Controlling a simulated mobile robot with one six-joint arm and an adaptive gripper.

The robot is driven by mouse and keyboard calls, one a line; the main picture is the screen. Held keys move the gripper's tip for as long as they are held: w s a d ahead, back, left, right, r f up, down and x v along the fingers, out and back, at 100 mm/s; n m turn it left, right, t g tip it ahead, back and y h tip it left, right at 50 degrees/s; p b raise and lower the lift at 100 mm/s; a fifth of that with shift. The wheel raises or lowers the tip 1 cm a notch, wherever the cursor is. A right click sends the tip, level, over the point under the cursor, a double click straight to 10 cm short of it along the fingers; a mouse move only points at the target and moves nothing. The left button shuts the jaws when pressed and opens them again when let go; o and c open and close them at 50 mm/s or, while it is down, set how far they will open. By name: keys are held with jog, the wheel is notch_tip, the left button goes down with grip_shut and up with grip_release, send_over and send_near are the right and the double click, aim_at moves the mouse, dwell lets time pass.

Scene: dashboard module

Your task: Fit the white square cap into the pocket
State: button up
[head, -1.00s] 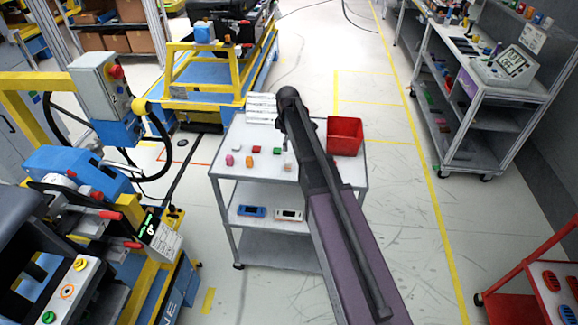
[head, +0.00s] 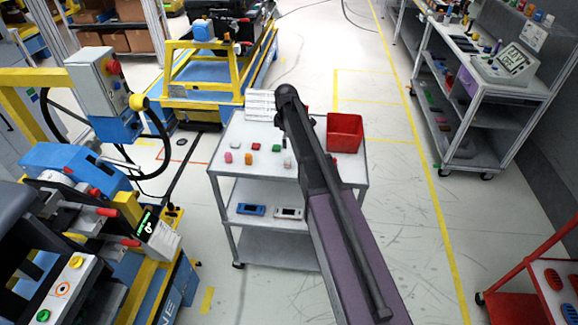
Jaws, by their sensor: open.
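Small blocks lie on the white top of a cart (head: 230,180). A small whitish piece (head: 287,162) lies just left of my arm, and another pale piece (head: 236,146) lies at the left. Both are too small to tell which is the square cap. My arm reaches over the cart and hides part of its top. My gripper is hidden behind the arm's end, so its jaws and anything between them do not show. I cannot make out the pocket.
Pink (head: 228,158), orange (head: 249,159), red (head: 252,149) and green (head: 276,148) blocks lie nearby. A red bin (head: 344,133) stands at the cart's right. Blue (head: 250,209) and white (head: 289,212) devices lie on the shelf below. Yellow-blue machinery (head: 75,170) stands left.

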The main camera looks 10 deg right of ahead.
aim_at(287, 159)
jog(key=shift+f+b, duration=3.05)
jog(key=shift+f, duration=0.3)
jog(key=shift+w+f+b, duration=0.1)
jog(key=shift+f+b, duration=2.5)
jog(key=c, duration=0.9)
